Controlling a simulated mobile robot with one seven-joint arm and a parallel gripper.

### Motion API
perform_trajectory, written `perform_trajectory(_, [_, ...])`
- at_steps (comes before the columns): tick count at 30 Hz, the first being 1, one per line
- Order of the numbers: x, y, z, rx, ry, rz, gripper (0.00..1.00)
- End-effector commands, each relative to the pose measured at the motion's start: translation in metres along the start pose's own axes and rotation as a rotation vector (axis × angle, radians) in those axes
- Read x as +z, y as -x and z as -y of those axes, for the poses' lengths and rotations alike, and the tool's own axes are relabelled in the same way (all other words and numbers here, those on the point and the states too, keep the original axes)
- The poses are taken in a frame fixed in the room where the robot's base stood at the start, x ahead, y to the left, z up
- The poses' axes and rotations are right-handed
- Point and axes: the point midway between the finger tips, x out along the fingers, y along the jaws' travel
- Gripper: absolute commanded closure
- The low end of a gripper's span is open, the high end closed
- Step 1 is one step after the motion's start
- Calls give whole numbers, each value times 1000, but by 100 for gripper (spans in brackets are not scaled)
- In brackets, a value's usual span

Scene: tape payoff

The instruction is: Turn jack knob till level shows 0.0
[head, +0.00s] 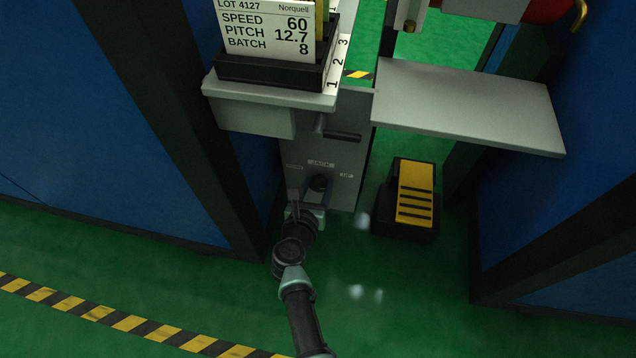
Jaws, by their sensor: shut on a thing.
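The jack knob (319,183) is a small dark round knob low on the grey machine panel, just under a label reading JACK. My gripper (318,190) is at the panel with its fingers around the knob, shut on it. My arm reaches up to it from the bottom of the picture. The gripper hides part of the knob. Small labels sit on both sides of the knob; the right one (346,175) seems to read UP, and the left one is too small to read. I see no readable level display.
A black and yellow pedal (415,192) stands on the green floor right of the panel. A dark handle (342,135) sticks out above the knob. A grey shelf (470,105) juts out at upper right. A card holder (270,72) stands above left. Blue cabinets flank both sides.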

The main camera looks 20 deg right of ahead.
Motion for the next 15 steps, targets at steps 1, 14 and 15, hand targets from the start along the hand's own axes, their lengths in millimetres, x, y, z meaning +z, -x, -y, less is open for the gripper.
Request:
perform_trajectory(1, [0, 1, -1, -11, 30, -1, 100])
perform_trajectory(14, [-1, 0, -1, -74, 180, -2, 100])
perform_trajectory(15, [-2, 0, -1, -76, 185, -2, 100])
